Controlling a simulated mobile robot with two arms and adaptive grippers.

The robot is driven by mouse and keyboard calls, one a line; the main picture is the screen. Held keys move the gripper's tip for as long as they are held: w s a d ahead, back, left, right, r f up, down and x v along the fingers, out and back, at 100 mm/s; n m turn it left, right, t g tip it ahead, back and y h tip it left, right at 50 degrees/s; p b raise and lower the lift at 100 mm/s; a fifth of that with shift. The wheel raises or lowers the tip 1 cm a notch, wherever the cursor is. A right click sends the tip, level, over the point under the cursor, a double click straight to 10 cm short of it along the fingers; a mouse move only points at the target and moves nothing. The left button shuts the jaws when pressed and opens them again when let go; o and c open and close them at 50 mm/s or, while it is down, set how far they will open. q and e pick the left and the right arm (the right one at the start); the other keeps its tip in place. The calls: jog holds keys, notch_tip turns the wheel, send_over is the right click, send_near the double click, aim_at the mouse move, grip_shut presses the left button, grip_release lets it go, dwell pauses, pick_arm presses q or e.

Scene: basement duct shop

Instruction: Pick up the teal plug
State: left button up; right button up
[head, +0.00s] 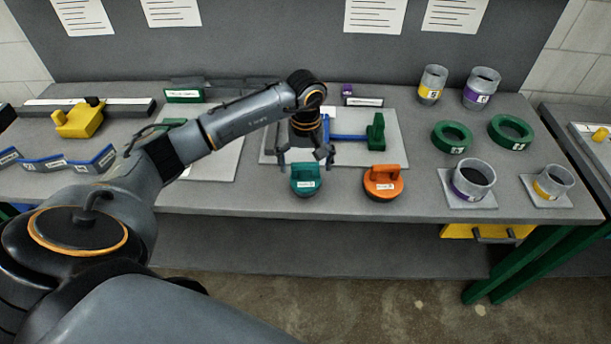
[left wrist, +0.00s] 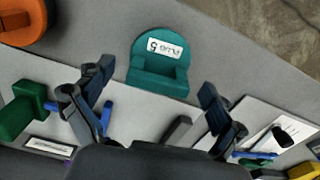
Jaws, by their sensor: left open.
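The teal plug (head: 305,181) sits on the grey bench near its front edge, a round piece with a raised handle block and a white label. In the left wrist view the teal plug (left wrist: 160,66) lies ahead of and between the fingers, its label reading "PLUG 5". My left gripper (head: 306,158) is open just behind the plug, fingers spread and pointing down. In the left wrist view my left gripper (left wrist: 152,98) has nothing between its fingertips that it grips. My right gripper is not in view.
An orange plug (head: 383,184) stands right of the teal one. Behind are a blue bar with a green block (head: 376,132) on a light plate. Green rings (head: 452,137) and grey cylinders (head: 473,178) are at the right. A yellow tool (head: 79,121) is at the left.

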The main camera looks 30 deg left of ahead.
pick_arm(q)
jog(key=shift+f, duration=0.75)
jog(key=c, duration=1.3)
jog(key=shift+c, duration=0.5)
jog(key=shift+r, duration=0.1)
